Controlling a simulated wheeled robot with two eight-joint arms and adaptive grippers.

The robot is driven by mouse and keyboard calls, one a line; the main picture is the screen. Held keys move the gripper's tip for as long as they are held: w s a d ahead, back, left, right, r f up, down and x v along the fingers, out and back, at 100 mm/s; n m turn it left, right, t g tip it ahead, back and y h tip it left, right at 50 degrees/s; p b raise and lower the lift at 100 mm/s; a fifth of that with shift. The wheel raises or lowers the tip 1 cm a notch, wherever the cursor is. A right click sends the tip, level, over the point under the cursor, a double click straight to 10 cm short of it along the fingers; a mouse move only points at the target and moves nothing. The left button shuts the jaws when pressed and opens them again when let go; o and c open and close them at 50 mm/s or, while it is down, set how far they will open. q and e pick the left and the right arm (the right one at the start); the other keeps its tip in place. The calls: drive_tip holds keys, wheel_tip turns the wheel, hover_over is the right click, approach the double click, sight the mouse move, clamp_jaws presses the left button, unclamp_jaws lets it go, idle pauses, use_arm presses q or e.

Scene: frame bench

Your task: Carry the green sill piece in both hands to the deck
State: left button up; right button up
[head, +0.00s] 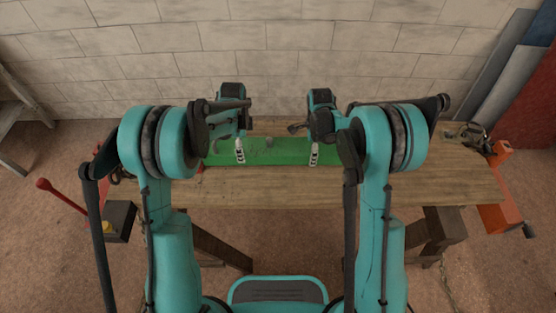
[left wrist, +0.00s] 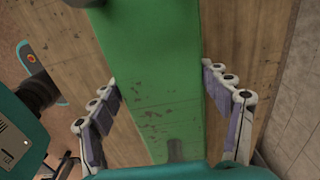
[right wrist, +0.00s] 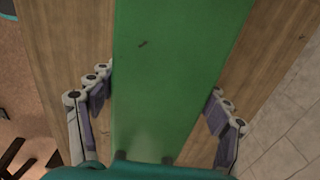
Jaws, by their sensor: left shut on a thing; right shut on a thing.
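The green sill piece (head: 277,152) is a long flat board lying crosswise over the wooden bench top (head: 430,181). My left gripper (head: 240,152) is shut on its left part, with the fingers on both long edges. In the left wrist view the sill piece (left wrist: 150,60) runs between the fingers and has dark scuffs. My right gripper (head: 314,154) is shut on its right part. In the right wrist view the sill piece (right wrist: 170,70) also runs between the fingers. I cannot tell whether it touches the wood or hangs just above. The sill's left end is partly hidden by my arm.
An orange tool (head: 497,213) is at the bench's right end. A red-handled lever (head: 62,195) and a dark box (head: 118,220) are at the left. A block wall (head: 290,60) stands behind. The bench top right of my right arm is mostly clear.

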use_arm(q)
drive_tip(key=shift+f+b, duration=0.45)
drive_tip(key=shift+f, duration=0.2)
use_arm(e)
drive_tip(key=shift+f, duration=0.65)
use_arm(q)
drive_tip(key=o, duration=1.4)
drive_tip(key=shift+f, duration=0.15)
use_arm(e)
drive_tip(key=o, duration=1.4)
drive_tip(key=shift+f, duration=0.2)
use_arm(q)
drive_tip(key=o, duration=0.5)
use_arm(e)
drive_tip(key=o, duration=0.5)
drive_tip(key=shift+r, duration=0.15)
use_arm(q)
wheel_tip(320, 180, up, 12)
drive_tip(key=shift+f, duration=0.1)
use_arm(e)
drive_tip(key=shift+r, duration=0.25)
wheel_tip(320, 180, up, 12)
drive_tip(key=shift+f, duration=0.2)
use_arm(q)
drive_tip(key=shift+r, duration=0.25)
